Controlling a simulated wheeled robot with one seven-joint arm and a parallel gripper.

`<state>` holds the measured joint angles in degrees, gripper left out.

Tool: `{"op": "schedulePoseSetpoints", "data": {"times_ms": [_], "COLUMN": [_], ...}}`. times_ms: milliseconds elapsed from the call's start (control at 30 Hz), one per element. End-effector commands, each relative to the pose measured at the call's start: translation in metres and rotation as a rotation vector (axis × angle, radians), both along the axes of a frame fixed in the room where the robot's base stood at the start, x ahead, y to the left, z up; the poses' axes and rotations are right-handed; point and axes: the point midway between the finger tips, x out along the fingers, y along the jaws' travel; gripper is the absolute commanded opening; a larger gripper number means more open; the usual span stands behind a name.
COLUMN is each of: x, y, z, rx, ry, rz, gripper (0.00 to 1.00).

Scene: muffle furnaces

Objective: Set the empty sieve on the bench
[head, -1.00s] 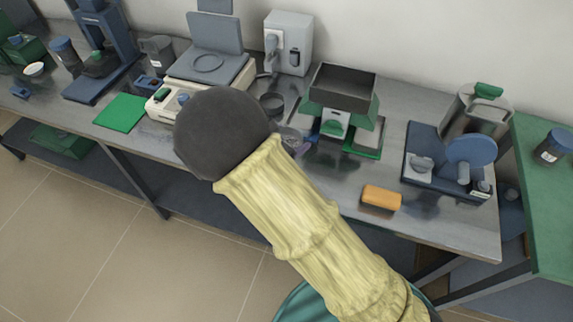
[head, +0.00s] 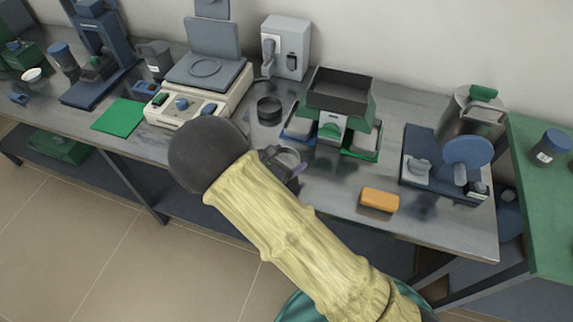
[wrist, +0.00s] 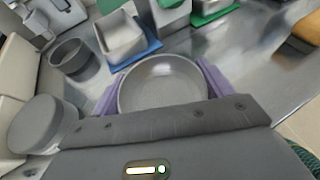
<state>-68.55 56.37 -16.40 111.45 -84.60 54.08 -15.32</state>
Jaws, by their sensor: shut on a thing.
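My gripper (wrist: 160,92) is shut on the sieve (wrist: 162,84), a shallow round grey pan, with its purple fingers on either side of the rim. The sieve looks empty inside and roughly level in the wrist view. In the head view the sieve (head: 288,157) shows only partly past my arm, near the bench's front edge. The grey metal bench (head: 330,190) is below it; I cannot tell whether the sieve touches the top.
A dark round pan (head: 269,110) stands behind, beside the cream instrument (head: 215,103). A green divider with trays (head: 340,115) stands behind right. An orange block (head: 379,199) lies at the front right. Bare bench lies between the block and the sieve.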

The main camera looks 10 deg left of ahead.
Motion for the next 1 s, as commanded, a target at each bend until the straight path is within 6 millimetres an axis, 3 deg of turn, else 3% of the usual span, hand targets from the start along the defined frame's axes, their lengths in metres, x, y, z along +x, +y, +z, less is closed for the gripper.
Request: {"op": "schedulePoseSetpoints", "data": {"times_ms": [233,600,633,733,1000], "x": [0.000,0.000,0.000,0.000,0.000], "y": [-0.001,0.000,0.000,0.000,0.000], "z": [-0.031,-0.036,-0.036,-0.035,-0.033], "rx": [-0.002,0.000,0.000,-0.001,0.000], "ry": [0.001,0.000,0.000,0.001,0.000], "rz": [-0.001,-0.001,-0.001,-0.001,-0.001], "gripper": [0.54,0.54,0.81,1.00,1.00]}}
